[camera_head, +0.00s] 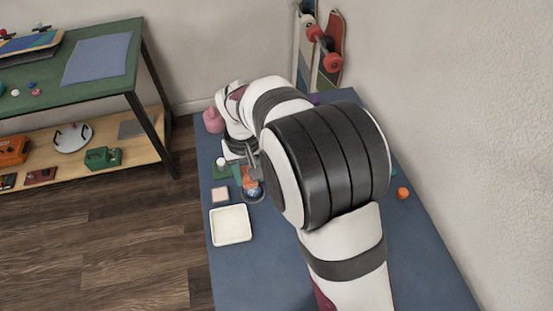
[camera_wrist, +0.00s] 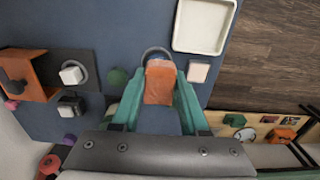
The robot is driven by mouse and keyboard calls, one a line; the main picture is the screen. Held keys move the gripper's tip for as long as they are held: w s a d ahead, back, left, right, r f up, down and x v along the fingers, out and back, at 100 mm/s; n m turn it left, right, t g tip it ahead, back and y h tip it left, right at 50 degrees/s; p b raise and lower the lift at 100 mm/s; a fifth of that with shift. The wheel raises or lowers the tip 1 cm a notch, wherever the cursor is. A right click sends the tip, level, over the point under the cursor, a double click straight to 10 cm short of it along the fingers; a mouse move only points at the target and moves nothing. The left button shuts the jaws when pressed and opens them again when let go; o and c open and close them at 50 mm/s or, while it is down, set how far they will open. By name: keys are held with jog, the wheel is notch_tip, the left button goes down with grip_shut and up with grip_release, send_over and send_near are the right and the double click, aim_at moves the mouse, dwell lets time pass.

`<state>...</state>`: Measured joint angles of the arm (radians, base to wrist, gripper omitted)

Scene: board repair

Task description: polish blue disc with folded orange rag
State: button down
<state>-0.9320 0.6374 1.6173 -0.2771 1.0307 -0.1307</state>
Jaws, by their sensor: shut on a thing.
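My gripper (camera_head: 253,168) is shut on the folded orange rag (camera_head: 248,180), low over the blue table. In the wrist view the rag (camera_wrist: 158,84) lies between the two teal fingers, its far end just past the fingertips. The blue disc (camera_head: 253,194) shows in the head view just below the rag, by a grey ring. In the wrist view the rag covers the disc's place, and only the grey ring (camera_wrist: 156,50) curves out around the rag's far end. I cannot tell whether the rag touches the disc.
A beige block (camera_wrist: 198,72) sits close beside the ring. An empty white tray (camera_head: 231,226) stands nearby. In the wrist view, an orange holder (camera_wrist: 36,74) and a white-topped block (camera_wrist: 72,74) are at left. A green shelf (camera_head: 130,90) stands apart at left.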

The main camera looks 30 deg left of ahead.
aim_at(253, 196)
jog(key=shift+f, duration=3.35)
jog(key=shift+w+a+f, duration=0.3)
jog(key=shift+w+f, duration=0.1)
jog(key=shift+f, duration=0.15)
jog(key=shift+w+a+f, duration=0.1)
jog(key=shift+w+a, duration=0.9)
jog(key=shift+w, duration=0.1)
jog(key=shift+s+d, duration=1.25)
jog(key=shift+s, duration=0.1)
jog(key=shift+s+d+r, duration=0.1)
jog(key=shift+r, duration=4)
